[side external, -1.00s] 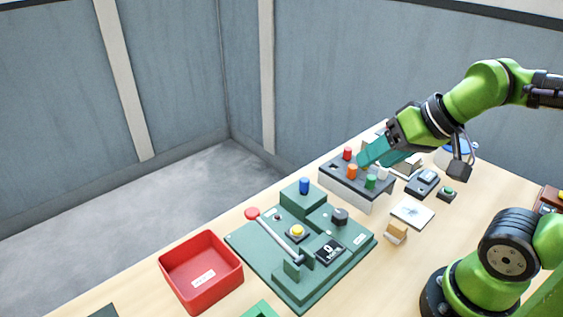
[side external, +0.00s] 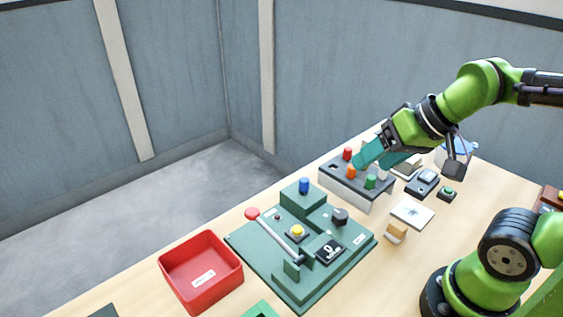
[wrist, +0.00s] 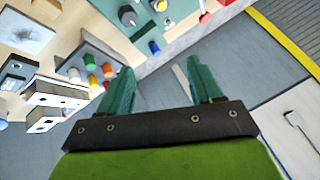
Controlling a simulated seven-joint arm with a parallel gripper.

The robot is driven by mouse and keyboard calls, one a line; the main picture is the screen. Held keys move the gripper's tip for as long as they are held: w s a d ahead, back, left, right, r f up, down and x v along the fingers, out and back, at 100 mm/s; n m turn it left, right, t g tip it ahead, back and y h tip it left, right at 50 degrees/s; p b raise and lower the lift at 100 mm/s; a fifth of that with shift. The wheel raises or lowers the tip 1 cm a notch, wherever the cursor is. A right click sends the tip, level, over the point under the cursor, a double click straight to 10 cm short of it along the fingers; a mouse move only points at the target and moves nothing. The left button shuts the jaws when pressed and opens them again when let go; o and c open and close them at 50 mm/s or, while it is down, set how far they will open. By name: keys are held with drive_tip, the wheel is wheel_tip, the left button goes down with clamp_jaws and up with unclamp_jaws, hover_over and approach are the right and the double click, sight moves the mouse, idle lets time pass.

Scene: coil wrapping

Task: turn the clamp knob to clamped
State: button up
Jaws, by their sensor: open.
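The green fixture (side external: 325,275) stands on the table, with a black knob (side external: 340,216) at its right rear, which I take for the clamp knob. Its setting is too small to read. The knob also shows at the top of the wrist view (wrist: 127,16). My gripper (side external: 374,160) is open, its teal fingers above the peg rack, behind and to the right of the knob and apart from it. In the wrist view my gripper (wrist: 160,70) has nothing between its spread fingers.
The peg rack (side external: 345,190) with coloured pegs stands behind the fixture. The fixture also carries a red-ended lever (side external: 275,234), a blue peg (side external: 304,186) and a yellow button (side external: 297,231). A red bin (side external: 201,272) stands at left. A white card (side external: 412,213) and small boxes lie at right.

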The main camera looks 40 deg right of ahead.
sight(340, 214)
drive_tip(key=w+f+m+g+h, duration=0.1)
drive_tip(key=w+f+m+g, duration=0.1)
drive_tip(key=w+m+g, duration=0.35)
drive_tip(key=f+m, duration=0.1)
drive_tip(key=f, duration=0.4)
drive_tip(key=f+m, duration=0.1)
drive_tip(key=f, duration=0.4)
drive_tip(key=f+m+g, duration=0.1)
drive_tip(key=f, duration=0.4)
drive_tip(key=shift+w+d+f+h, duration=0.3)
drive_tip(key=shift+w+f+h, duration=0.1)
drive_tip(key=c, duration=1.1)
drive_tip(key=shift+o, duration=0.2)
